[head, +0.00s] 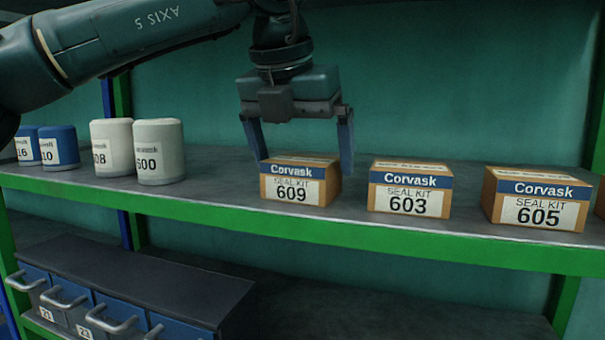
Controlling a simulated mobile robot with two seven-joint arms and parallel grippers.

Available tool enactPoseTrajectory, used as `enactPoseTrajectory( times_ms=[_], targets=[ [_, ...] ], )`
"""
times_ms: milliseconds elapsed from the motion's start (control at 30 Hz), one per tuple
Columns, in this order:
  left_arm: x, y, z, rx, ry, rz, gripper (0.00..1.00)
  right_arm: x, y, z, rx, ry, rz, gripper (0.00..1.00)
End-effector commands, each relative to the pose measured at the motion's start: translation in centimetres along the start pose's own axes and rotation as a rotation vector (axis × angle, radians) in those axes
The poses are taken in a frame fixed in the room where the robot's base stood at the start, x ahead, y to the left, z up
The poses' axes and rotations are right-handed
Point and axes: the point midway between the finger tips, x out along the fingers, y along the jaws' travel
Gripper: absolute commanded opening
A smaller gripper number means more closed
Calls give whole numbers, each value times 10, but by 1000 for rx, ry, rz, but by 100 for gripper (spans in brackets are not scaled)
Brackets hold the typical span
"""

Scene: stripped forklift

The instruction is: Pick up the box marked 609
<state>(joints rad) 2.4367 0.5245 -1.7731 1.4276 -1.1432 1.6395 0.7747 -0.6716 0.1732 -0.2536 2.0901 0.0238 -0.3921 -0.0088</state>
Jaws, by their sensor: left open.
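The box marked 609 (291,188) is a small brown carton with a blue Corvask band and a white SEAL KIT label. It sits upright on the shelf near the middle of the head view. My left gripper (302,165) points down over it, with its two blue fingers apart. One finger is at the box's left side and the other at its right rear side. I cannot tell whether either finger touches the box. My right gripper is out of view.
Box 603 (408,195) and box 605 (534,203) stand to the right on the same green-edged shelf (230,203). White canisters (160,160) and blue canisters (58,150) stand to the left. Below is a grey cabinet (150,275) with handled drawers. Bare shelf lies left of box 609.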

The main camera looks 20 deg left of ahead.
Motion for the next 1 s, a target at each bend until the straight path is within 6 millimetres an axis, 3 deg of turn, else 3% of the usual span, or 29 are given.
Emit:
enactPoseTrajectory(
  times_ms=[167,433,1000],
  targets=[
    [19,1,0,-2,-1,1,100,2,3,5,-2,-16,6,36],
    [22,1,0,-2,-2,-1,99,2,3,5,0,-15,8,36],
    [21,0,0,-2,-2,0,53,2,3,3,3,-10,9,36]
  ],
)
